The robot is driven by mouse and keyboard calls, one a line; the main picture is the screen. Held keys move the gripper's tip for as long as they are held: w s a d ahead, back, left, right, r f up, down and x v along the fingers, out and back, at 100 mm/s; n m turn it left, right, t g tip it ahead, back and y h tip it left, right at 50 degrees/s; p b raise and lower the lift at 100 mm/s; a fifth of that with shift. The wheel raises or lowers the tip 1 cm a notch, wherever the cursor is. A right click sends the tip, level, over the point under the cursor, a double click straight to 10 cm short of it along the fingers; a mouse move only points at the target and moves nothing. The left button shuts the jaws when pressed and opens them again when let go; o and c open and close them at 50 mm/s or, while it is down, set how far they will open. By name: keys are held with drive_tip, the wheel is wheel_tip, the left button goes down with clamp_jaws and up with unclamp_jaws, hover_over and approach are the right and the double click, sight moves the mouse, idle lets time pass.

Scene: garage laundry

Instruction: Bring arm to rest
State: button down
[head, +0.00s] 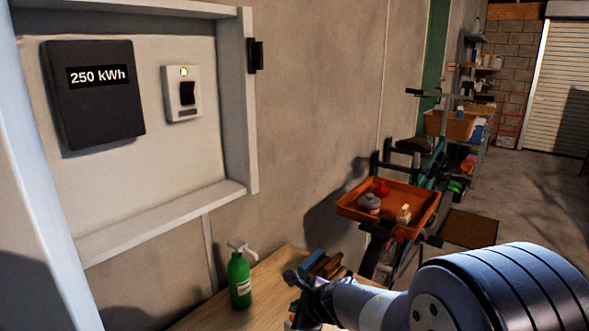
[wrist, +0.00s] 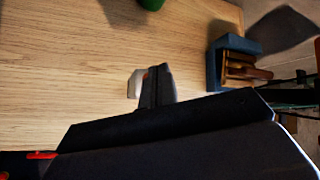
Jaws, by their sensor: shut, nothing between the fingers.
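My gripper (head: 308,302) is at the lower middle of the head view, at the end of my grey-white arm, over the wooden table. In the wrist view my gripper (wrist: 153,82) points at the tabletop with its fingers together and nothing between them. A pale piece (wrist: 135,83) shows right beside the fingers; I cannot tell what it is or whether they touch it.
A green spray bottle (head: 240,277) stands on the wooden table (head: 215,312). A blue box (wrist: 216,62) with brown pieces lies near the table edge. A black meter (head: 93,100) and a switch (head: 183,95) are on the wall. An orange tray (head: 412,190) stands beyond the table.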

wheel_tip(320, 180, up, 9)
drive_tip(key=p, duration=0.9)
drive_tip(key=shift+d, duration=0.1)
